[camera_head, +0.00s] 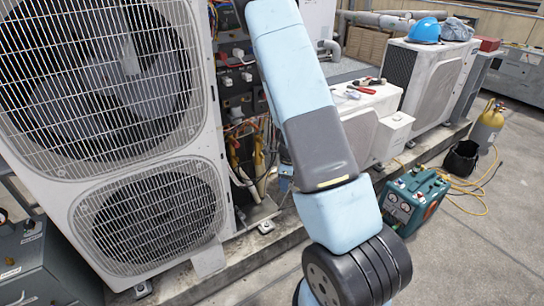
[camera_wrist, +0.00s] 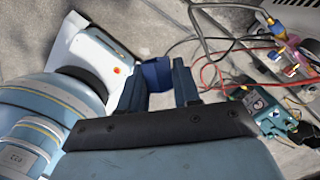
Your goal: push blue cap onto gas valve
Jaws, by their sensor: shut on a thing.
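In the wrist view my gripper (camera_wrist: 160,84) has its two dark fingers on either side of a dark blue piece, which looks like the blue cap (camera_wrist: 157,72). The fingers are shut on it, and they hide part of it. It is held above grey concrete, apart from the fittings at the right. Small coloured fittings (camera_wrist: 292,58) show near the right edge. I cannot tell which of them, if any, is the gas valve. In the head view my arm hides the gripper and the cap.
A teal device (camera_wrist: 264,112) with red and black leads lies at the right in the wrist view. Open floor lies at front right.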

